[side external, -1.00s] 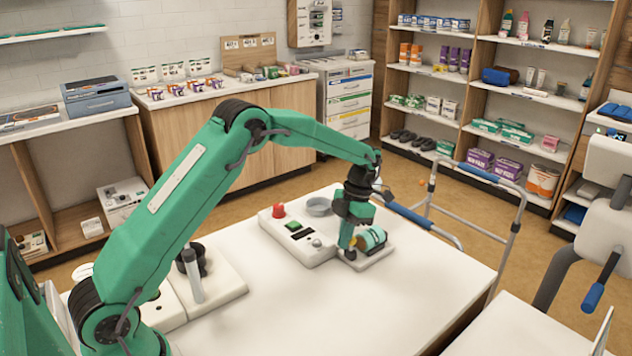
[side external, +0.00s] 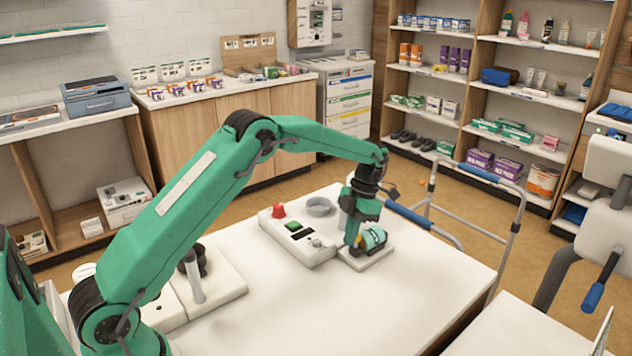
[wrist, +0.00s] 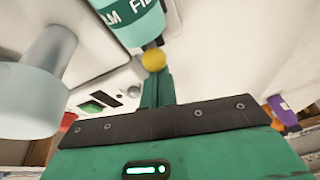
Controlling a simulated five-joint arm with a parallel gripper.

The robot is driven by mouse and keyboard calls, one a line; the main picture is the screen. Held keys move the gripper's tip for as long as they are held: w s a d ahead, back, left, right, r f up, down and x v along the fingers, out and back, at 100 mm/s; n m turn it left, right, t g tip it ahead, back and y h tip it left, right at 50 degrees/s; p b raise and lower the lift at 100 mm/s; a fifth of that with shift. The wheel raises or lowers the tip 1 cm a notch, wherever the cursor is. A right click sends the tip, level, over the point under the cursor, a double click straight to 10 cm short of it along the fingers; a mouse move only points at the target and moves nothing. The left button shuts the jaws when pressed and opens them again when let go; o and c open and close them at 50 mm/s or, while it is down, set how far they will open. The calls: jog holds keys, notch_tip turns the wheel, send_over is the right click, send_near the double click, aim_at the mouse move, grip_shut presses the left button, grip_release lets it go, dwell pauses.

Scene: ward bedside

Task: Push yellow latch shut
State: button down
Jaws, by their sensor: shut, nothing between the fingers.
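The yellow latch shows as a round yellow knob (wrist: 154,60) in the wrist view, at the end of a teal cylinder (wrist: 134,18) with white lettering. In the side view the teal cylinder (side external: 373,238) lies on a small white base plate (side external: 372,258), and the knob (side external: 359,242) is a small yellow spot partly hidden by my gripper. My gripper (side external: 351,241) is shut and empty, pointing down at the cylinder's left end. In the wrist view its green fingers (wrist: 158,84) end right at the knob; I cannot tell whether they touch it.
A white base with a grey post (side external: 194,280) stands nearer my arm. The front of the white table (side external: 370,310) is clear.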

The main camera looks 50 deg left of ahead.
jog(key=shift+w, duration=0.2)
jog(key=shift+s+a+f, duration=0.15)
jog(key=shift+s, duration=0.55)
jog(key=shift+s+a+f, duration=0.1)
jog(key=shift+s, duration=0.6)
jog(key=shift+s+a+f, duration=0.15)
jog(key=shift+s, duration=0.55)
jog(key=v, duration=1)
jog(key=shift+d, duration=0.4)
jog(key=shift+s+r, duration=0.1)
